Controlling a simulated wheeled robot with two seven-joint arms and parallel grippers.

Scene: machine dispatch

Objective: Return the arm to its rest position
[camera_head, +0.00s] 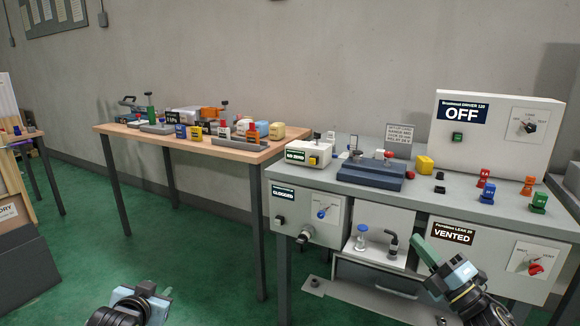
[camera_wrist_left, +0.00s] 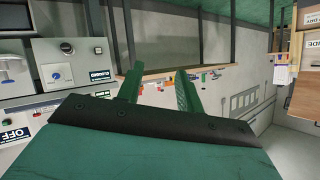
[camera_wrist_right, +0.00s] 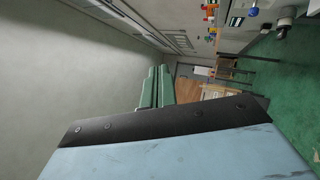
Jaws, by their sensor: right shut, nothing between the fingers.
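My left gripper (camera_head: 152,291) is low at the bottom left of the head view, over the green floor and apart from the tables. In the left wrist view its two green fingers (camera_wrist_left: 160,90) stand apart with nothing between them.
The workbench carries a box marked OFF (camera_head: 497,135), a blue-grey fixture (camera_head: 371,174) and several coloured blocks. A wooden table (camera_head: 262,154) with small parts stands left. Green floor (camera_head: 205,245) is free between.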

